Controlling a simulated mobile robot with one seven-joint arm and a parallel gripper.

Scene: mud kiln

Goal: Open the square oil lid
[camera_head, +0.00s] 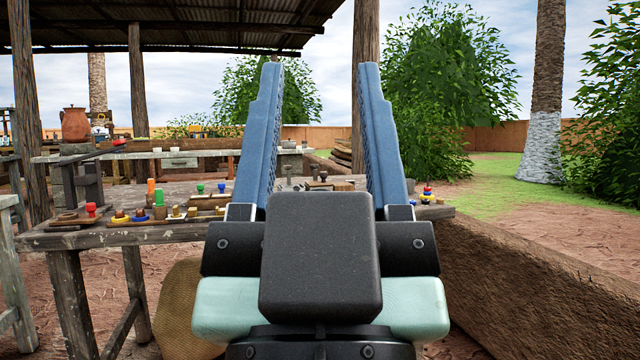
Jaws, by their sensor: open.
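My gripper (320,70) fills the middle of the view, its two blue fingers pointing up and spread wide apart with nothing held between them. Behind it stands a worn wooden table (150,236) with many small things on it. I cannot pick out a square oil lid for certain. Between the fingers, farther back, small grey and dark brown objects (322,177) show on the table, too small to name. My gripper's body hides part of the table's right half.
A clay jug (75,124) stands at the back left. A thick wooden beam (540,275) runs along the right. Posts hold up a roof.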

